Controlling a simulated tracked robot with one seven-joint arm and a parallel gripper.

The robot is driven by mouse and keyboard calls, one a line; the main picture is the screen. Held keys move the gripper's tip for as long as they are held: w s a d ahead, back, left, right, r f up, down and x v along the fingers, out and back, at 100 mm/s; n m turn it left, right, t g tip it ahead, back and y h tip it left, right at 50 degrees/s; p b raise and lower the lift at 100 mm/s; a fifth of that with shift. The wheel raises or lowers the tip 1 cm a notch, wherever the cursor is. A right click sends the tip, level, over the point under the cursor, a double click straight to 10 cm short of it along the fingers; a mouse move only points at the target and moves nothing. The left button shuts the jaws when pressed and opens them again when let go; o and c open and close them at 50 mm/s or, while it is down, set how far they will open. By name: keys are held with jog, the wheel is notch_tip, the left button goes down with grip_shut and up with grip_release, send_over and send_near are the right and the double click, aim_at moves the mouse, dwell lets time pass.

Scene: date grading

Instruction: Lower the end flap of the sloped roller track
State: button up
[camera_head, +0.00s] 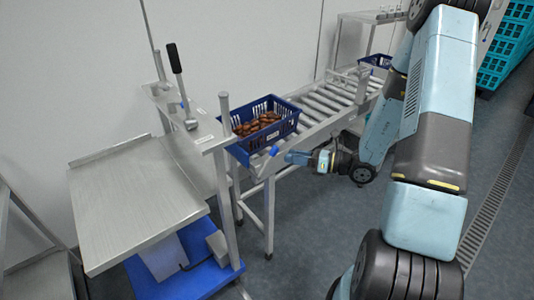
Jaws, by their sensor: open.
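The sloped roller track (325,103) runs from the back right down to the middle of the view. A blue crate (239,154) of brown dates sits at its lower end. A metal plate that looks like the end flap (262,166) shows at the track's near side, below the crate; its exact angle is hard to tell. A small blue tab (272,151) stands at its upper edge. My gripper (288,156) is open, reaching in from the right, close beside the blue tab. I cannot tell whether they touch.
A metal frame with a black-handled lever (176,62) stands left of the crate. A tilted metal tray (120,205) over a blue base (195,280) is at the left. Another blue crate (376,60) is farther up the track. Turquoise crates (508,45) are stacked back right.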

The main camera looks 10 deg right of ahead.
aim_at(274, 155)
notch_tip(274, 155, down, 6)
jog(key=w+d+m+t+h, duration=0.2)
jog(key=d+m+t, duration=0.15)
jog(key=m, duration=0.25)
jog(key=shift+t, duration=0.35)
jog(key=x, duration=1.4)
jog(key=shift+a, duration=0.2)
grip_shut()
